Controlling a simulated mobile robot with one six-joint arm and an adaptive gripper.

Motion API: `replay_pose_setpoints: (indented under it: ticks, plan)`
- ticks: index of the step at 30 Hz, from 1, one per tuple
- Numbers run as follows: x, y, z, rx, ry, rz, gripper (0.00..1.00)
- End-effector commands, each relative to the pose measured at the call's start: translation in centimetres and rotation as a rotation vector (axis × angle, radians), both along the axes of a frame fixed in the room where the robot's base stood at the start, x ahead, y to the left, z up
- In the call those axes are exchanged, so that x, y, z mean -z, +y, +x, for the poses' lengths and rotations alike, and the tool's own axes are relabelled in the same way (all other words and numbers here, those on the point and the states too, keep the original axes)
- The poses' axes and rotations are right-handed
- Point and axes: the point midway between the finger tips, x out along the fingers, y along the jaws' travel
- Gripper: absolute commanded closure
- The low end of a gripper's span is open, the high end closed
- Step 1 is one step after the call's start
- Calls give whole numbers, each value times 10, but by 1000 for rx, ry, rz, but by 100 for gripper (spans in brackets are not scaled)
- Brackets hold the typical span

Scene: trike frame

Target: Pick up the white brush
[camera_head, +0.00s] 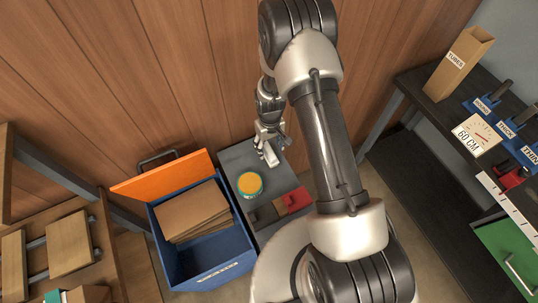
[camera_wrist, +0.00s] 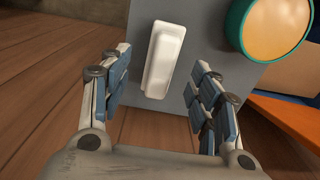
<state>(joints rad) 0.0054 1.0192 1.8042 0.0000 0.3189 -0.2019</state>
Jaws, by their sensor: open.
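The white brush (camera_wrist: 163,58) shows in the wrist view as a long pale block lying on a grey surface (camera_wrist: 195,40). My gripper (camera_wrist: 161,72) is open, with one blue-padded finger on each side of the brush's line. No contact between fingers and brush is visible. In the head view my gripper (camera_head: 267,148) points down over the far part of the grey top (camera_head: 236,160). There I cannot clearly tell the brush from the pale fingers.
A teal jar with an orange lid (camera_head: 249,184) stands close by on the grey top; it also shows in the wrist view (camera_wrist: 275,28). A red piece (camera_head: 295,200) lies nearer. A blue bin (camera_head: 210,250) with an orange flap is at left, a dark workbench (camera_head: 440,112) at right.

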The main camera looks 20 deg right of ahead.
Motion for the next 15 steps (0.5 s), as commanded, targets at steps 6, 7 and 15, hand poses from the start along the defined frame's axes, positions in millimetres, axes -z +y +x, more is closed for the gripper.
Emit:
replay_pose_setpoints:
  ticks: [6,7,15]
  plan:
    - [13,1,1,0,0,0,43]
    - [17,1,1,0,0,0,43]
    - [54,3,2,0,-1,1,43]
